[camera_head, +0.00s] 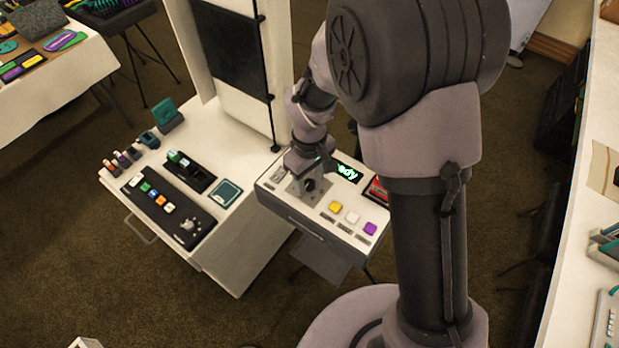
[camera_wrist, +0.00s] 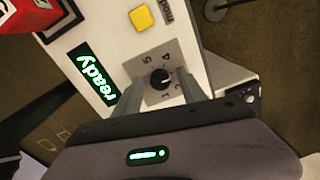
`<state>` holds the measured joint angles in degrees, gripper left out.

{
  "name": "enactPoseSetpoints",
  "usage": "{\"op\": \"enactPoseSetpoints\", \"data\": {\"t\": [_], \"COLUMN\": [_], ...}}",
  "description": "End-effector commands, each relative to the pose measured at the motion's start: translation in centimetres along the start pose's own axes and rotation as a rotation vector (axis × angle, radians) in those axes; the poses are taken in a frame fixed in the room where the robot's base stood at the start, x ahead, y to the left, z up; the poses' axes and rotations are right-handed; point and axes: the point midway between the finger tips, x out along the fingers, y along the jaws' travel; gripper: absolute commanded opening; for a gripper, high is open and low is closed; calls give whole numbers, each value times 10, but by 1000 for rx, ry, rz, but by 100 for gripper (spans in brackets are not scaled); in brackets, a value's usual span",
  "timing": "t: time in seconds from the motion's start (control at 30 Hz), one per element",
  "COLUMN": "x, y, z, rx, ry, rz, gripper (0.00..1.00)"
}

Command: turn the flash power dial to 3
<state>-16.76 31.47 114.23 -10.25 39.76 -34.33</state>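The flash power dial is a black round knob (camera_wrist: 160,79) on a grey plate (camera_wrist: 152,62) with numbers around it. In the wrist view a small pale mark shows on the knob's upper right side, but I cannot tell exactly which number it points at. My gripper (camera_wrist: 160,84) is open, with one finger on each side of the knob; I cannot tell whether they touch it. In the head view my gripper (camera_head: 306,168) is over the dial (camera_head: 309,186) on the white control box (camera_head: 280,205). A green "ready" display (camera_wrist: 91,76) is lit beside the dial.
Yellow (camera_head: 335,206), white (camera_head: 352,217) and purple (camera_head: 370,228) buttons sit along the box's front. A red item (camera_head: 377,189) is at its right end.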

Motion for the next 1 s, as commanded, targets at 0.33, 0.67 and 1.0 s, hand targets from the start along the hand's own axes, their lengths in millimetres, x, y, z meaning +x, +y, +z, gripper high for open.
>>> {"op": "enactPoseSetpoints", "data": {"t": [0.33, 0.67, 1.0], "x": [-31, -136, -175], "y": [0, 0, 0], "z": [-1, -1, 0], "rx": [0, 1, 1], "ry": [3, 4, -1], "rz": [2, 1, -1], "gripper": [49, 49, 49]}}
